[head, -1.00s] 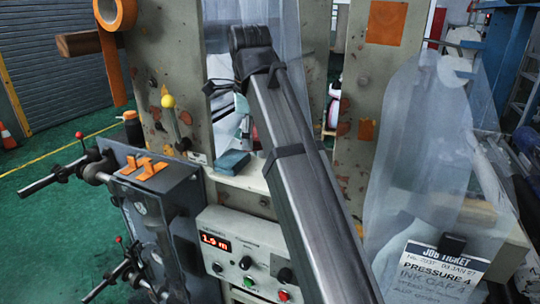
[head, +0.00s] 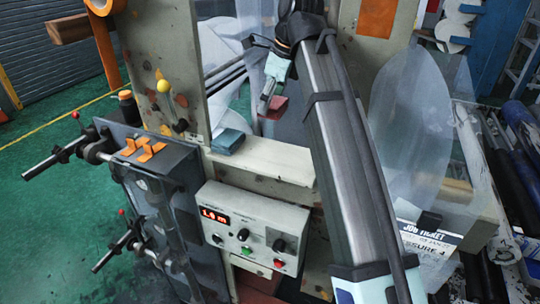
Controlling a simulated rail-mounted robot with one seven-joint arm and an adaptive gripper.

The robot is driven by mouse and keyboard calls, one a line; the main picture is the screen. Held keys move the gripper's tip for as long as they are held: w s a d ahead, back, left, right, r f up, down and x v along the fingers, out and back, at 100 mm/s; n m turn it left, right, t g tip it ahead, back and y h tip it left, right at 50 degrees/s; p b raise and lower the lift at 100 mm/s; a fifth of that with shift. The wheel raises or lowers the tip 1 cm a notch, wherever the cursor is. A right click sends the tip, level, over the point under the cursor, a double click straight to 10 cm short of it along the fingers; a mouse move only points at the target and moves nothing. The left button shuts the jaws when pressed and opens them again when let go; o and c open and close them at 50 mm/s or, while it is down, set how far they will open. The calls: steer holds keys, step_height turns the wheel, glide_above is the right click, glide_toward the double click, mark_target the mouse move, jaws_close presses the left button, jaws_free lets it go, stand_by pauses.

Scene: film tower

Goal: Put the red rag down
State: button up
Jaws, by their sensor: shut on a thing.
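My gripper (head: 268,97) hangs from the end of my arm behind the white ledge, in the gap between the machine's two upright side frames.
A teal block (head: 228,141) sits on the ledge's left end. A control box (head: 250,228) with a lit red display is below. Clear film hangs behind the gripper and at right (head: 410,120). A job ticket (head: 430,240) is at lower right. The ledge right of the block is bare.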

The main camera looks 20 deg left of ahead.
mark_target(267, 158)
step_height(267, 158, down, 15)
steer(key=p, duration=0.5)
steer(key=shift+r, duration=0.15)
steer(key=o, duration=1.4)
steer(key=shift+b+v, duration=0.9)
steer(key=shift+v, duration=1.15)
steer(key=shift+s, duration=0.1)
